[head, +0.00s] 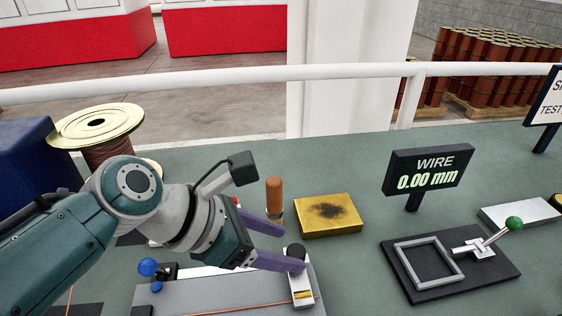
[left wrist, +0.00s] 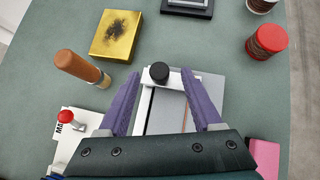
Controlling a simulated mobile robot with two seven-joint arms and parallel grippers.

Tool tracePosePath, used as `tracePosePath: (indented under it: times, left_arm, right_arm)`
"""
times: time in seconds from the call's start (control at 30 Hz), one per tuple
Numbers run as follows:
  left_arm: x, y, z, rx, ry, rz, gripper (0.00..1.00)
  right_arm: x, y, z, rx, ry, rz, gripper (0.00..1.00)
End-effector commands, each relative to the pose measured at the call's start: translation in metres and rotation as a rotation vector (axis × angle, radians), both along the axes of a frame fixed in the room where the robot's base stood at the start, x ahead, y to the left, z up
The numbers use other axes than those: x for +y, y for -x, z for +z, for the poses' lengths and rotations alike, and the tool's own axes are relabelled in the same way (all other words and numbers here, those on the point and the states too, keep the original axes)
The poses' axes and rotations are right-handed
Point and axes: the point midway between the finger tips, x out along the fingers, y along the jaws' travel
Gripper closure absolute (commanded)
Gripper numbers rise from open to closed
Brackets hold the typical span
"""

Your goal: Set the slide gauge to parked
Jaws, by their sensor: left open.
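The slide gauge has a white slider (head: 303,290) with a black knob (head: 296,252), at the right end of a grey metal bed (head: 215,300) at the front of the bench. The knob (left wrist: 159,72) also shows in the left wrist view. My left gripper (head: 290,247) is open, its two purple fingers pointing toward the knob. In the left wrist view, the left gripper (left wrist: 161,78) has its fingertips one on either side of the knob, with gaps. The wire display (head: 428,180) reads 0.00 mm. My right gripper is in neither view.
A blue knob (head: 148,267) is at the bed's left. A framed fixture with a green-knobbed lever (head: 450,262) stands right. Bench between is clear.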

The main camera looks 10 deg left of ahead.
Motion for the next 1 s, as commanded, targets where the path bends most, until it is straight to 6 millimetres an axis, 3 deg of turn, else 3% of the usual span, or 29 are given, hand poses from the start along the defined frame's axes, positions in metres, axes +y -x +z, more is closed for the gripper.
tracePosePath:
  times: [0.1, 0.3, 0.77, 0.87, 1.0]
  left_arm:
    - [0.014, 0.009, 0.020, -0.001, -0.002, 0.000, 0.34]
    - [0.029, 0.018, 0.034, 0.001, -0.001, 0.000, 0.34]
    - [0.032, 0.024, 0.036, -0.019, -0.023, -0.031, 0.34]
    - [0.037, 0.040, 0.031, -0.101, -0.124, -0.158, 0.34]
    - [0.054, 0.083, 0.023, -0.314, -0.398, -0.530, 0.34]
  right_arm:
    - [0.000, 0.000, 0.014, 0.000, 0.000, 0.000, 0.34]
    - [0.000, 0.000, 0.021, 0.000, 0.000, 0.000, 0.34]
    - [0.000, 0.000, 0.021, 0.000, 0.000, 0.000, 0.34]
    - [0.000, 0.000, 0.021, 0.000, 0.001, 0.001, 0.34]
    - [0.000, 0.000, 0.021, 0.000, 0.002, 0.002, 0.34]
